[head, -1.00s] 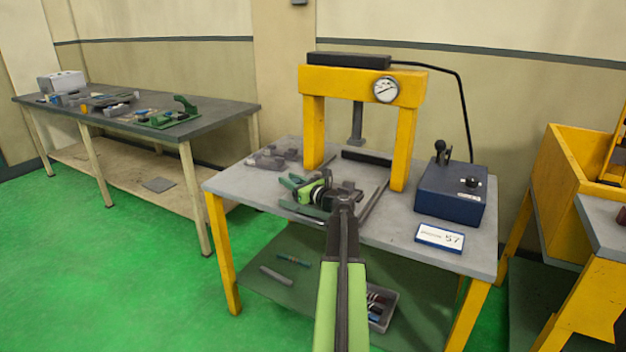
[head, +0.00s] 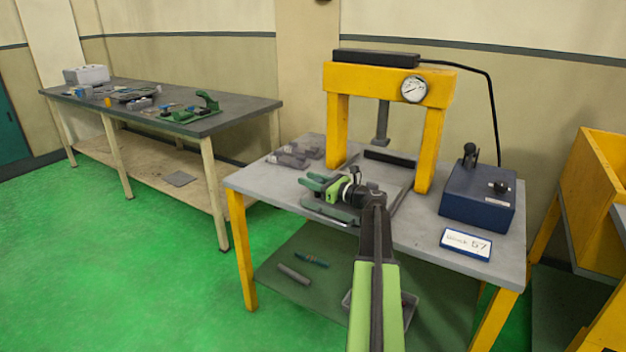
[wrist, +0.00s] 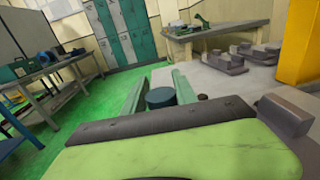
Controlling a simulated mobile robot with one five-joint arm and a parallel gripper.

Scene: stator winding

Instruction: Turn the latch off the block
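My gripper (head: 318,184) is over the front left part of the grey press table, with its two green fingers apart. In the wrist view the fingers (wrist: 160,90) reach forward on either side of a dark blue-green round piece (wrist: 160,97). I cannot tell whether they touch it or whether it is part of the latch. A stepped grey block (wrist: 286,114) is to the right of the fingers. A low plate (head: 332,213) lies beneath my gripper, partly hidden by it. I cannot make out the latch clearly in either view.
A yellow press frame (head: 338,125) stands right behind my gripper. Grey blocks (head: 290,157) lie at the table's back left. A blue control box (head: 478,197) and a number card (head: 466,244) are on the right. A second bench (head: 240,108) stands further left.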

